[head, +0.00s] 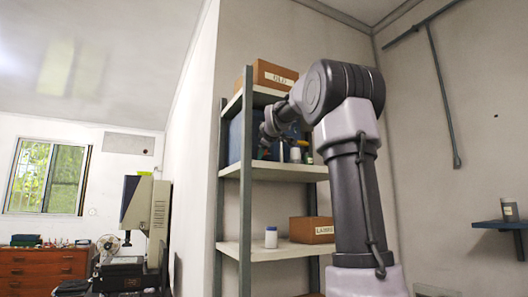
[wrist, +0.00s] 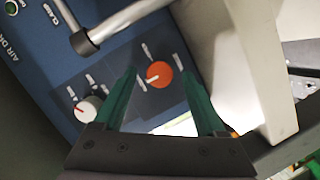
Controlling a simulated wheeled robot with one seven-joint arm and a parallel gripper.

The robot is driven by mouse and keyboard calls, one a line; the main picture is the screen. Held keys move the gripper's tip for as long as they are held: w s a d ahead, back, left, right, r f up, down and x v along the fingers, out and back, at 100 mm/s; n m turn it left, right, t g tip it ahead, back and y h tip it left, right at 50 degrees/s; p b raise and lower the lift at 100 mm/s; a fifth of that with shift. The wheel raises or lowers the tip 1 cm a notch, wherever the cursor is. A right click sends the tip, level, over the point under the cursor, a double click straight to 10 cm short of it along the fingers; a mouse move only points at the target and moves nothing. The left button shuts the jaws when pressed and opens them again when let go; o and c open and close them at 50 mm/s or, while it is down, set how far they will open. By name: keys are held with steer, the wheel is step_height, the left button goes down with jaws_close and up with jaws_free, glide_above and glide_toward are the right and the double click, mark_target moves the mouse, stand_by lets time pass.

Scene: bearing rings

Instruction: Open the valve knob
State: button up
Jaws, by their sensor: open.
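An orange knob (wrist: 159,74) with a pale pointer mark sits on a dark plate on the blue panel (wrist: 52,62) in the wrist view. A pale knob (wrist: 87,110) with a red mark sits lower left on the same panel. I cannot tell from labels which is the valve knob. My gripper (wrist: 156,64) is open and empty, its green fingers on either side of the orange knob in the picture; contact is not visible. In the head view my gripper (head: 268,142) is at the blue unit (head: 236,139) on the shelf, and the knobs are hidden.
A grey metal handle (wrist: 85,42) and a large pale part (wrist: 225,50) flank the knobs. The shelf rack (head: 245,180) holds cardboard boxes (head: 310,230) and a white jar (head: 271,237). A small wall shelf (head: 500,224) is at the right.

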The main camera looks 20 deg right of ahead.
steer(key=shift+w+d+f, duration=0.1)
steer(key=shift+w+d, duration=0.05)
steer(key=shift+w, duration=0.25)
jaws_close()
